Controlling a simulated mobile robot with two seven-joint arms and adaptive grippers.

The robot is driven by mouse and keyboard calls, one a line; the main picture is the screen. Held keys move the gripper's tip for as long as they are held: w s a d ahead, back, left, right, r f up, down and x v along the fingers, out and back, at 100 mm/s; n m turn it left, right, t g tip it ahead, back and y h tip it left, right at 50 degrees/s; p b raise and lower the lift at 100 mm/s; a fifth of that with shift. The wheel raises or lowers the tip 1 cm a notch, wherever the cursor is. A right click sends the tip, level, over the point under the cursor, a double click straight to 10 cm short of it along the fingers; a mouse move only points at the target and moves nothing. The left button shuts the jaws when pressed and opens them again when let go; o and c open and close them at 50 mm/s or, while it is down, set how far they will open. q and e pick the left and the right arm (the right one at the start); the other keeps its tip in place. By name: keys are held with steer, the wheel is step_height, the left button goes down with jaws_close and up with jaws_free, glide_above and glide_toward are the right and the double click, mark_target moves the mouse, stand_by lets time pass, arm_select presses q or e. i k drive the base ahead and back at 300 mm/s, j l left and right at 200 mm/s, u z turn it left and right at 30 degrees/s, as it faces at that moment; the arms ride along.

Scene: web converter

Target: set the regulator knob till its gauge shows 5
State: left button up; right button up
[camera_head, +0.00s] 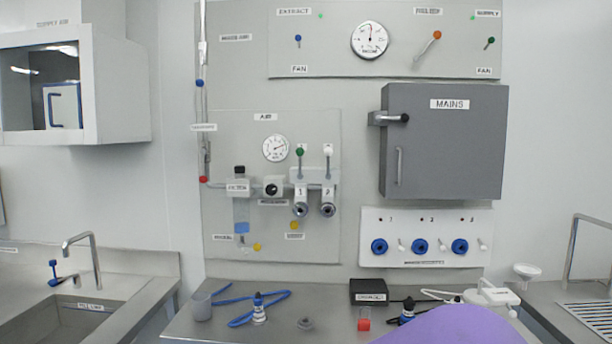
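The regulator knob (272,188) is a small dark round knob on a pale body, low in the middle of the AIR panel (320,240). A small label sits just below it. The round white gauge (275,148) is above the knob. Its needle appears to point to the upper right, but its numbers are too small to read. Neither of my grippers is in view, and nothing touches the knob or covers the gauge.
A filter (238,188) stands left of the knob; two outlets with green (300,152) and white levers (328,150) stand right. The grey MAINS box (445,145) juts out further right. The bench below holds a grey cup (201,306) and blue hose (240,320). A purple rounded shape covers its front right.

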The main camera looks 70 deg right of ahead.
mark_target(270, 189)
steer(key=z, duration=2.2)
